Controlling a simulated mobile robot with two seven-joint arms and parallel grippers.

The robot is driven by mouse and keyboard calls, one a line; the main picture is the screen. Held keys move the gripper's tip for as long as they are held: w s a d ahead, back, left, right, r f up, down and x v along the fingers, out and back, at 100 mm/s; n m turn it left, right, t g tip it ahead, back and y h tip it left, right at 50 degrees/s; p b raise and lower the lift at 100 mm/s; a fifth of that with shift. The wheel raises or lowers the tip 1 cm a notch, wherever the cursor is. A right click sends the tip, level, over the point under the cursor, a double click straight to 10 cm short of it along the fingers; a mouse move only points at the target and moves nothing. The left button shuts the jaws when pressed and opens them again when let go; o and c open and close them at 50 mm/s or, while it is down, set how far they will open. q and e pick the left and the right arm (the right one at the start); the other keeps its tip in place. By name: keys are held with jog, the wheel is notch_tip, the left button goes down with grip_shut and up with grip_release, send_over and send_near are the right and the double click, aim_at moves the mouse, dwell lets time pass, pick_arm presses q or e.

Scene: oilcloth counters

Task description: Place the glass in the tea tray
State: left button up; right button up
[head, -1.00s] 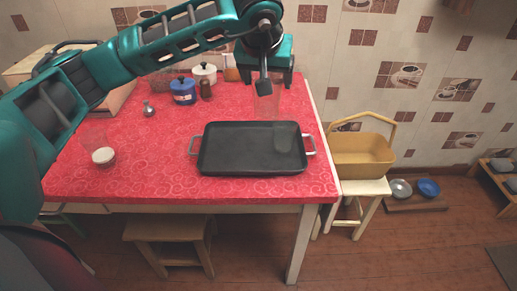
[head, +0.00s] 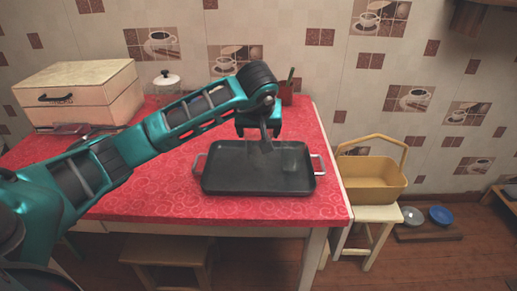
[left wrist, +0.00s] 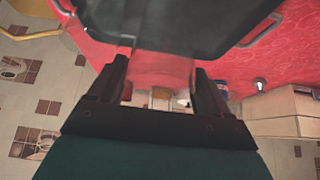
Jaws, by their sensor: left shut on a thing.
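The black tea tray (head: 225,183) with two light side handles lies flat on the red-covered table. My left gripper (head: 267,145), reaching in from the left, points down over the back middle of the tray. In the left wrist view it (left wrist: 165,85) is shut on a clear glass (left wrist: 160,72), with the dark tray (left wrist: 195,25) just beyond it. In the head view the held glass is barely visible against the tray, so I cannot tell whether it touches it. A faint paler patch shows on the tray's right half; I cannot tell what it is. My right gripper is not in view.
A wooden box (head: 85,95) stands at the table's back left, with a white lidded pot (head: 167,82) beside it. A yellow basket (head: 372,177) sits on a stool right of the table. Bowls (head: 440,215) are on the floor at right.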

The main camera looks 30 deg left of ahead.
pick_arm(q)
jog(key=shift+f, duration=0.55)
jog(key=shift+f+b, duration=0.3)
jog(key=shift+f, duration=1.55)
jog(key=shift+f, duration=0.1)
jog(key=o, duration=1.3)
